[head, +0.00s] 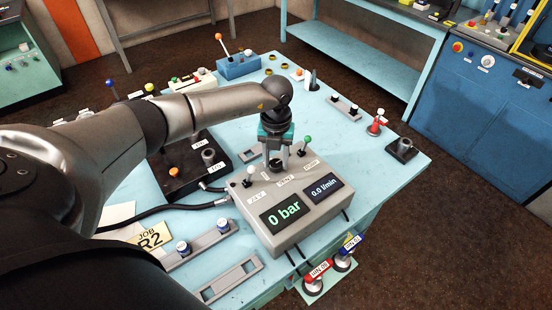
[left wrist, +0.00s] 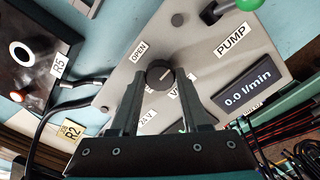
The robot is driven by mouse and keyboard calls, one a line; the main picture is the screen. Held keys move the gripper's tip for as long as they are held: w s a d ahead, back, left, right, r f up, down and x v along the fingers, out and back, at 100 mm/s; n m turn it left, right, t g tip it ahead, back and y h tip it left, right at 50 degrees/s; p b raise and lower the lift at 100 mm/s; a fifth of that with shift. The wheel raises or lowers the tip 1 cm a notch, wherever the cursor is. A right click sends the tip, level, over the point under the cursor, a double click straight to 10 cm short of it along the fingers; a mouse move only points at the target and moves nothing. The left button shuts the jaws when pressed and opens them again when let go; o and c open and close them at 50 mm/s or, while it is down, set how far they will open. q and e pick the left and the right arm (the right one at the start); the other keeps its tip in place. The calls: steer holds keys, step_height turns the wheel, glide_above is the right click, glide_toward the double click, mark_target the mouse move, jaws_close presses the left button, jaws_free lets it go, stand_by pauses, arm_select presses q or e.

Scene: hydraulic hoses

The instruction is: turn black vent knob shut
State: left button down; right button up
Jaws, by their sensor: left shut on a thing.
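The black vent knob (left wrist: 158,73) is round with a pale pointer line and sits on the grey control box (head: 325,222). In the left wrist view it shows between the fingertips of my left gripper (left wrist: 168,84), with an OPEN label (left wrist: 139,50) at its upper left. The VENT label is partly hidden behind a finger. In the head view my left gripper (head: 276,160) points down at the back of the box, shut on the knob, which it hides there. My right gripper is not in view.
The displays (head: 284,213) read 0 bar and 0.0 l/min. Black hoses (head: 165,209) run left from the box.

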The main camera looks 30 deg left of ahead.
mark_target(276, 164)
arm_select(q)
steer(key=shift+r, duration=0.1)
steer(key=shift+c, duration=1.9)
jaws_free()
step_height(276, 164, up, 15)
steer(key=b, duration=0.1)
